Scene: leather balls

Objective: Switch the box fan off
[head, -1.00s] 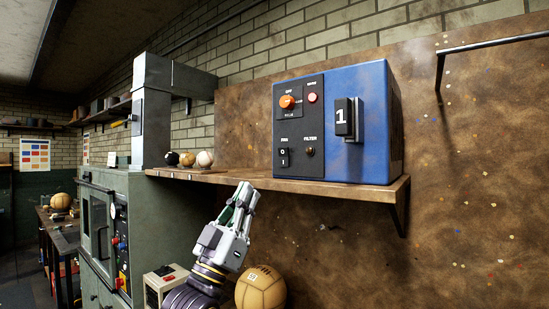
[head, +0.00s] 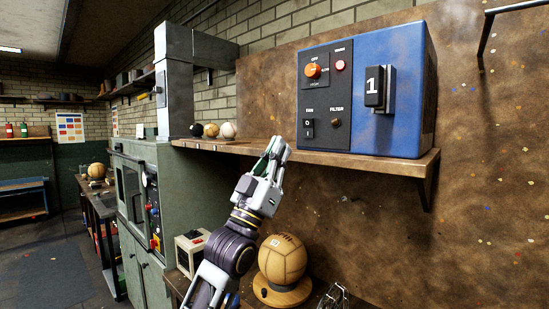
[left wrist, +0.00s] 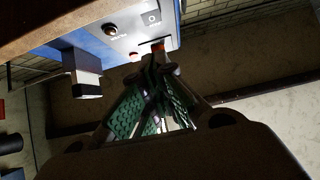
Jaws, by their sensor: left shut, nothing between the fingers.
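The blue box (head: 400,95) stands on a wooden shelf, with a dark control panel on its front. The black rocker switch marked FAN (head: 308,128) is at the panel's lower left, with 0 above and I below; I cannot tell which side is pressed. In the left wrist view, the panel appears upside down and the FAN switch (left wrist: 152,18) is just beyond the fingers. My left gripper (head: 279,143) is shut and empty, left of and slightly below the switch, apparently apart from it. It also fills the middle of the left wrist view (left wrist: 156,62).
An orange knob (head: 312,71), a red button (head: 340,65) and a FILTER knob (head: 336,123) are near the switch. A black block marked 1 (head: 374,86) juts out at right. The shelf (head: 385,162) runs under the box. A leather ball (head: 283,259) stands below.

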